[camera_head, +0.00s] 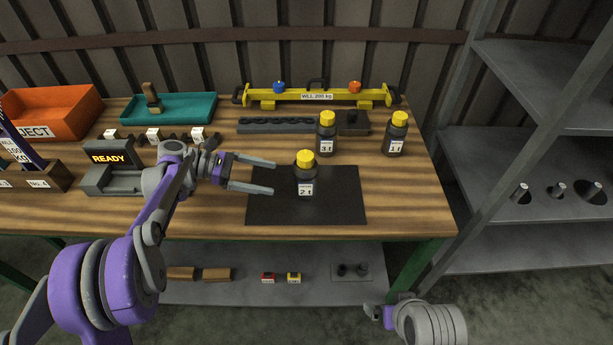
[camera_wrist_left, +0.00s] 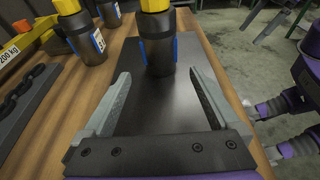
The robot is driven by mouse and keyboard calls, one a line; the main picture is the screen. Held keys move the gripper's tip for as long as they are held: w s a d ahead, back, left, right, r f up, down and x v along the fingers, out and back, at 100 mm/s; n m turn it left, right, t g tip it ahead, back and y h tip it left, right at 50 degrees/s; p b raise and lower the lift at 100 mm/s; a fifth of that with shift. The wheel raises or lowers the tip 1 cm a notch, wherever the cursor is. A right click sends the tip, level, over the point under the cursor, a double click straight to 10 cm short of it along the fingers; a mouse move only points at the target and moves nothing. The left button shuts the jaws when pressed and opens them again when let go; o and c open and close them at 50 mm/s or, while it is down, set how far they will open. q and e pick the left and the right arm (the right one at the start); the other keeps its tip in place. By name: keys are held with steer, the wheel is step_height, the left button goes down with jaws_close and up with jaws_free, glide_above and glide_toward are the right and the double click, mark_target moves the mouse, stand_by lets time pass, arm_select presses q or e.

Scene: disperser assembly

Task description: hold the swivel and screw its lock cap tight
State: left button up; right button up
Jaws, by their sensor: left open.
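A dark cylindrical swivel (camera_head: 306,176) labelled 2 t stands upright on the black mat (camera_head: 262,212), with a yellow lock cap (camera_head: 305,158) on top. How tight the cap is cannot be told. My left gripper (camera_head: 273,178) is open and level, just left of the swivel, its fingers pointing at it. In the left wrist view the swivel (camera_wrist_left: 158,52) stands just beyond and between the two fingertips, not gripped, with its cap cut off by the top edge. My right gripper (camera_head: 376,313) shows only partly at the bottom right, below the table's front edge, and its jaws are unclear.
Similar yellow-capped swivels labelled 3 t (camera_head: 326,138) and 1 t (camera_head: 396,138) stand behind and right. A yellow lifting beam (camera_head: 318,96) lies at the back. The mat's right part is clear.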

mark_target(301, 184)
arm_select(q)
steer(key=b+x, duration=0.1)
steer(key=x, duration=0.8)
steer(key=shift+d+f+b, duration=0.15)
steer(key=shift+d+b, duration=0.2)
steer(key=shift+d, duration=0.05)
jaws_close()
stand_by(0.5)
stand_by(0.5)
